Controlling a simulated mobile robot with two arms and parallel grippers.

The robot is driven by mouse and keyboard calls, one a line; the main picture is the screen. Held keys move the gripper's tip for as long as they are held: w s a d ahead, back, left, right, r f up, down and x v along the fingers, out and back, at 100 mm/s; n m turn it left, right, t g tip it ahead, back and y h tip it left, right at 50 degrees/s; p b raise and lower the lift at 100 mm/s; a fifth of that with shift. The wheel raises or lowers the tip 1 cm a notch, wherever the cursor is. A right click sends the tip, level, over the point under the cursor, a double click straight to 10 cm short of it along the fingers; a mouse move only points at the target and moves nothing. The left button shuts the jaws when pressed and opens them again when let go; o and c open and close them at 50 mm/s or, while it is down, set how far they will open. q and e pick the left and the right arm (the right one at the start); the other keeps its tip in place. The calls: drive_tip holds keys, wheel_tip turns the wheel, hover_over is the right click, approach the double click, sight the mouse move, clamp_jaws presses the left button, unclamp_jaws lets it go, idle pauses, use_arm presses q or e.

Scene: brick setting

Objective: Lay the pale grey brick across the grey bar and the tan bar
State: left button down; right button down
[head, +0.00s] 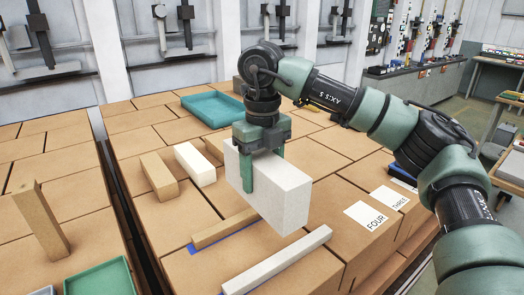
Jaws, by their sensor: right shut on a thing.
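The pale grey brick (285,198) is a large block standing on its long edge in my right gripper (262,172). The gripper points down and is shut on the brick's upper part, with one finger on the near face. The far finger is mostly hidden. The grey bar (277,262) and the tan bar (224,229) lie roughly parallel on the brown box tops, with a gap between them. The brick appears to be above and behind the bars, apart from both. Its exact height is hard to tell. My left gripper does not show.
Left of the brick lie a tan block (159,176) and a white block (195,164). A teal tray (215,110) sits behind. A tan block (41,220) stands at left, near a green tray (100,278). A dark gap splits the box tops.

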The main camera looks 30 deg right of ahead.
wheel_tip(320, 180, down, 5)
drive_tip(key=shift+s+p, duration=0.1)
drive_tip(key=shift+p, duration=0.5)
wheel_tip(320, 180, down, 4)
drive_tip(key=shift+f+p, duration=0.15)
drive_tip(key=shift+p, duration=0.45)
drive_tip(key=shift+f, duration=0.1)
drive_tip(key=shift+f+b, duration=0.35)
drive_tip(key=shift+b, duration=0.1)
drive_tip(key=shift+c, duration=2.2)
unclamp_jaws()
drive_tip(key=shift+s+a, duration=0.1)
drive_tip(key=shift+s, duration=0.05)
